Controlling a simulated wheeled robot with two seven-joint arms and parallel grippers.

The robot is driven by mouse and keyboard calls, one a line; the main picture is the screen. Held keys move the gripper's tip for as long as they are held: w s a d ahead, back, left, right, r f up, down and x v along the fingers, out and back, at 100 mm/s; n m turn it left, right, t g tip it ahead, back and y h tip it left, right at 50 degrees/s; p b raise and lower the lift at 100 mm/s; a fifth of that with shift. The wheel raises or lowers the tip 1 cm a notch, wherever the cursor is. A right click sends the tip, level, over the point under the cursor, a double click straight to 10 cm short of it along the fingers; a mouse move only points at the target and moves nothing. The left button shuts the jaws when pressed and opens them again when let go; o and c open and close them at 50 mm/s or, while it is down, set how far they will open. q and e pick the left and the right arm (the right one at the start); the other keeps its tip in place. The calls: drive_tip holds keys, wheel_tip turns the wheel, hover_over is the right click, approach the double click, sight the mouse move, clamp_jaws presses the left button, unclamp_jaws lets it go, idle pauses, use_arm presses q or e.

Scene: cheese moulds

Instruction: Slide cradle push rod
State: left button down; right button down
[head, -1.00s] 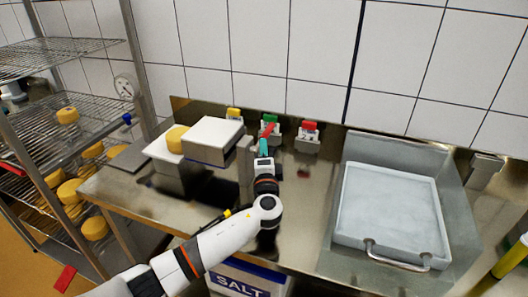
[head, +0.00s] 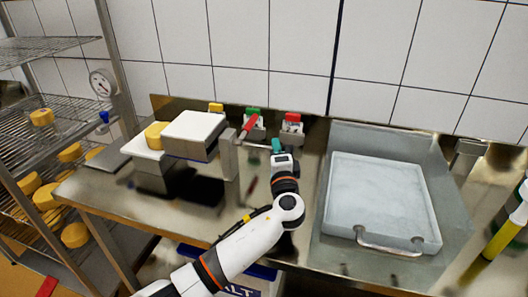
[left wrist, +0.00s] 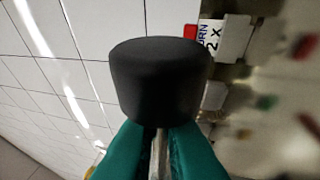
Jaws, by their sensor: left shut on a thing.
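My left gripper (head: 277,147), with teal fingers, is shut on the push rod, to the right of an upright metal bracket (head: 229,160). A thin stretch of the rod (head: 259,146) shows between the bracket and my fingers. In the left wrist view the metal rod (left wrist: 159,152) lies between the teal fingers, with a black knob (left wrist: 158,85) just beyond them. A white-topped block (head: 195,130) stands left of the bracket. A yellow cheese (head: 156,135) is by its left side on a white surface. My right gripper is not in view.
A red lever (head: 249,127) stands behind the rod, near green and red labelled fittings along the backsplash. A pale tray (head: 385,198) with a metal handle sits in a basin at right. A wire rack (head: 60,150) with cheeses stands at left. A salt bin is below the counter.

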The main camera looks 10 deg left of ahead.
use_arm(q)
drive_tip(key=c, duration=1.1)
unclamp_jaws()
drive_tip(key=shift+c, duration=0.2)
drive_tip(key=b+v, duration=0.2)
drive_tip(key=v, duration=1)
drive_tip(key=shift+a, duration=0.1)
drive_tip(key=shift+c, duration=0.2)
